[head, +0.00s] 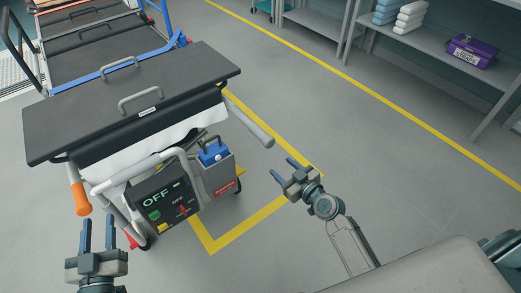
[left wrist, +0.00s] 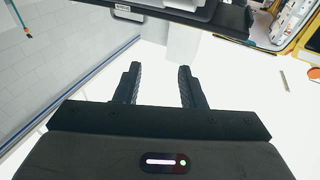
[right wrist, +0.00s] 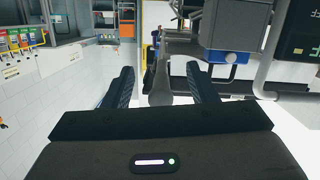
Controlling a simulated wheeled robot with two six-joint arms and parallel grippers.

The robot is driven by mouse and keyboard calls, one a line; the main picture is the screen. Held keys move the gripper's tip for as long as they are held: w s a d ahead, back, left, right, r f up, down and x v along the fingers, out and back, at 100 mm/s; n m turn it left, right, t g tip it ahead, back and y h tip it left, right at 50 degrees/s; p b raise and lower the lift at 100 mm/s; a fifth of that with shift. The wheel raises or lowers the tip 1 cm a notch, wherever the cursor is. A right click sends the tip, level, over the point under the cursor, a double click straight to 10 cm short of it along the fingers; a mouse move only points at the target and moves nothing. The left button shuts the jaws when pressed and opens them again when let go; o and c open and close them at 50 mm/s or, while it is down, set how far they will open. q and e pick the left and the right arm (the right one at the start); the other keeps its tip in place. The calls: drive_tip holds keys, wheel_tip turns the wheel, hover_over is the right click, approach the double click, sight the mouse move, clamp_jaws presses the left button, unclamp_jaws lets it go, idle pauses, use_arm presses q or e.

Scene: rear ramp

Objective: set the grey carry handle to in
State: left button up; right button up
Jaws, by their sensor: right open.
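The grey carry handle (head: 252,127) is a rounded grey bar. It sticks out from the right front of the black-topped stretcher (head: 185,82) toward my right gripper. My right gripper (head: 281,166) is open and empty, just beyond the handle's end and apart from it in the head view. In the right wrist view the grey handle (right wrist: 160,84) shows nearly end-on between the open fingers, ahead of them. My left gripper (head: 98,220) is open and empty, below an orange-gripped handle (head: 80,198) at the stretcher's left front. Its open fingers also show in the left wrist view (left wrist: 157,68).
A black control box (head: 165,203) reading OFF and a grey unit with a blue top (head: 213,155) sit under the stretcher's front. Yellow floor lines (head: 212,245) run around it. Shelves (head: 440,45) stand at the back right. The floor between is clear.

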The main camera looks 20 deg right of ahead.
use_arm(q)
drive_tip(key=s+d+r+t+b, duration=0.1)
drive_tip(key=s+r+t+b, duration=0.15)
drive_tip(key=r, duration=0.45)
use_arm(e)
drive_tip(key=n+t+y+p, duration=0.1)
drive_tip(key=t, duration=0.1)
approach(262, 136)
drive_tip(key=d+f, duration=0.1)
drive_tip(key=f, duration=0.1)
use_arm(q)
drive_tip(key=f+g, duration=0.1)
drive_tip(key=f+g+p, duration=0.1)
drive_tip(key=f, duration=0.1)
drive_tip(key=s+f+g, duration=0.1)
drive_tip(key=f, duration=0.1)
drive_tip(key=shift+d+f+g, duration=0.25)
use_arm(e)
drive_tip(key=x, duration=1.1)
drive_tip(key=shift+w+a+r, duration=0.1)
drive_tip(key=shift+w+r, duration=0.15)
drive_tip(key=shift+w, duration=0.1)
drive_tip(key=shift+c, duration=0.2)
clamp_jaws()
